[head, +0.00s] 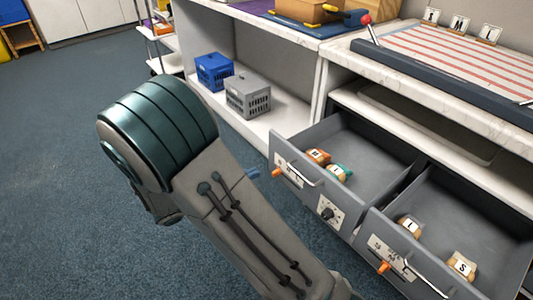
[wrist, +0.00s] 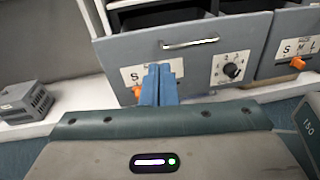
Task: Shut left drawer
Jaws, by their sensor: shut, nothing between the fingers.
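A blue tip (head: 252,173) shows beside the front in the head view. I cannot tell whether the fingers touch the front.
The right drawer (head: 400,268) is also pulled out, holding blocks. A blue basket (head: 213,71) and a grey basket (head: 248,95) stand on the low shelf to the left. A counter (head: 440,60) overhangs the drawers. Carpet (head: 60,180) is clear at left.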

